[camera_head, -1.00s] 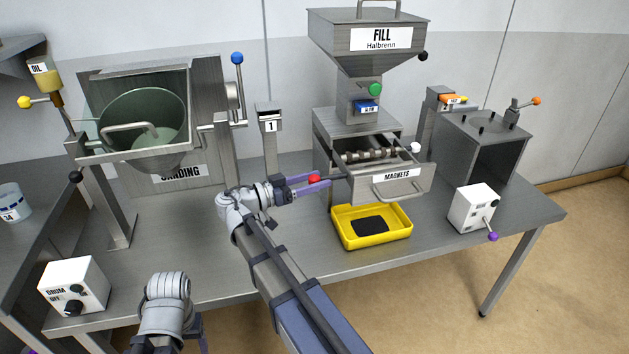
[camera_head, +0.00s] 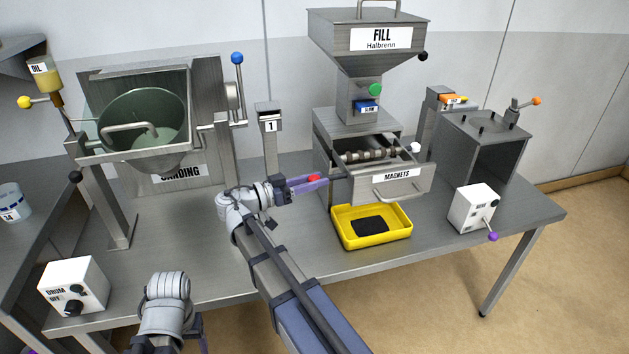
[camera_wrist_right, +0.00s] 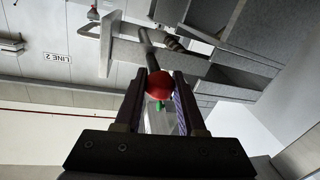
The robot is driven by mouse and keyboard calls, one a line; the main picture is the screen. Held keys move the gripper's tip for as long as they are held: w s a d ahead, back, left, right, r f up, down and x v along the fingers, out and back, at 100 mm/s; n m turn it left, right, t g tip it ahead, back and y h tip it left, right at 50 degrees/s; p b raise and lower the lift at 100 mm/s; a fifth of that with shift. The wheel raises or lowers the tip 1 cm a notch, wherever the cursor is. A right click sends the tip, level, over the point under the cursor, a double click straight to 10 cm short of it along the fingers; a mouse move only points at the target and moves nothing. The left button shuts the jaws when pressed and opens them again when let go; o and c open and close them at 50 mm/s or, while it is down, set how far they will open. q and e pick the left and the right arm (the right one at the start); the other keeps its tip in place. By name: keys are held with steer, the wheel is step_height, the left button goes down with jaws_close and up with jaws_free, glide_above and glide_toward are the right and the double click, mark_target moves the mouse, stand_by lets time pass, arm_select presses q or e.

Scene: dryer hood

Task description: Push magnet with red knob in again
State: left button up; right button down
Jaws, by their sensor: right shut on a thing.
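The red knob (camera_head: 314,178) sits at the left side of the open magnet drawer, which has a MAGNETS label (camera_head: 397,174) on its front. In the right wrist view the red knob (camera_wrist_right: 159,85) is between the fingertips, on the end of a dark rod (camera_wrist_right: 150,57) that runs toward the drawer. My right gripper (camera_head: 318,181) is shut on the red knob. Ribbed magnet bars (camera_head: 368,156) show inside the drawer. A white knob (camera_head: 415,147) sticks out at the drawer's right.
A yellow tray (camera_head: 345,237) with a dark patch stands below the drawer. The FILL hopper (camera_head: 350,52) rises above it. A post marked 1 (camera_head: 269,145) stands left of the drawer. A white box with a purple-tipped lever (camera_head: 471,208) stands at right.

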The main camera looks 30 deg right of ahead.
mark_target(330, 178)
stand_by(0.7)
steer(key=d, duration=0.2)
steer(key=s+d, duration=0.1)
steer(key=d, duration=0.1)
steer(key=c, duration=0.5)
jaws_free()
steer(key=shift+d, duration=0.1)
steer(key=a, duration=0.8)
steer(key=shift+w, duration=0.15)
